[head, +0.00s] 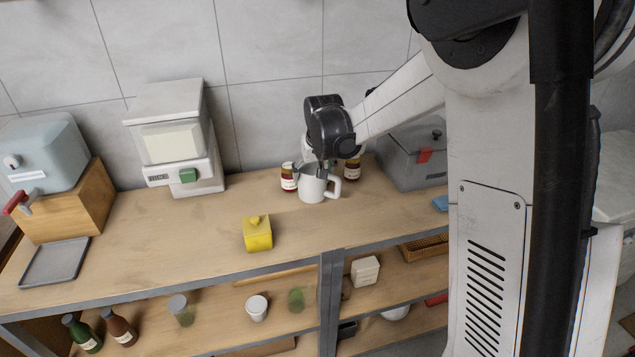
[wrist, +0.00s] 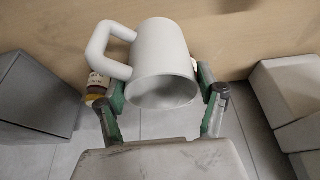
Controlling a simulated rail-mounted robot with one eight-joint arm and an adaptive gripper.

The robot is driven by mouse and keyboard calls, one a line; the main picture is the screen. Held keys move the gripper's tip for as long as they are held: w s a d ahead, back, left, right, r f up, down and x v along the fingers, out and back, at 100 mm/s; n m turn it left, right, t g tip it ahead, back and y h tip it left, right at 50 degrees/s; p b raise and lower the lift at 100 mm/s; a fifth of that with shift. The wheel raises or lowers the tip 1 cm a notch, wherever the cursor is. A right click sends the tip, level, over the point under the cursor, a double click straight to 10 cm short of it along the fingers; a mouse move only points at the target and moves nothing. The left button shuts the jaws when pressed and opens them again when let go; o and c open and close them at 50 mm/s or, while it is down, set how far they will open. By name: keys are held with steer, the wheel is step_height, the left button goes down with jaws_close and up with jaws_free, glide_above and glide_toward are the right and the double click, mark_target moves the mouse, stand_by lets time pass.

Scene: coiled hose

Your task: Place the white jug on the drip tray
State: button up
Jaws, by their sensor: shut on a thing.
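The white jug (head: 313,185) is upright at the back of the wooden worktop, its handle to the right in the head view. My gripper (head: 316,162) comes from above and behind and is shut on the jug. In the wrist view my gripper (wrist: 162,95) has a green-padded finger on each side of the jug (wrist: 160,55), and the handle points to the upper left. I cannot tell whether the jug's base touches the worktop. The drip tray (head: 54,264), flat, grey and empty, lies at the worktop's far left, below the tap of the blue-grey dispenser.
The dispenser (head: 42,150) stands on a wooden block (head: 75,207). A white machine (head: 175,140) is at the back wall, and a yellow box (head: 257,233) is near the front edge. Labelled jars (head: 289,177) stand by the jug, and a grey box (head: 410,155) is right. The left-centre worktop is clear.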

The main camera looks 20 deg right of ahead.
mark_target(317, 183)
steer(key=shift+w+d+f, duration=0.3)
steer(key=shift+d+f, duration=0.05)
steer(key=shift+d, duration=0.2)
steer(key=shift+f, duration=2)
steer(key=shift+f, duration=0.2)
steer(key=o, duration=1.6)
steer(key=shift+r, duration=0.2)
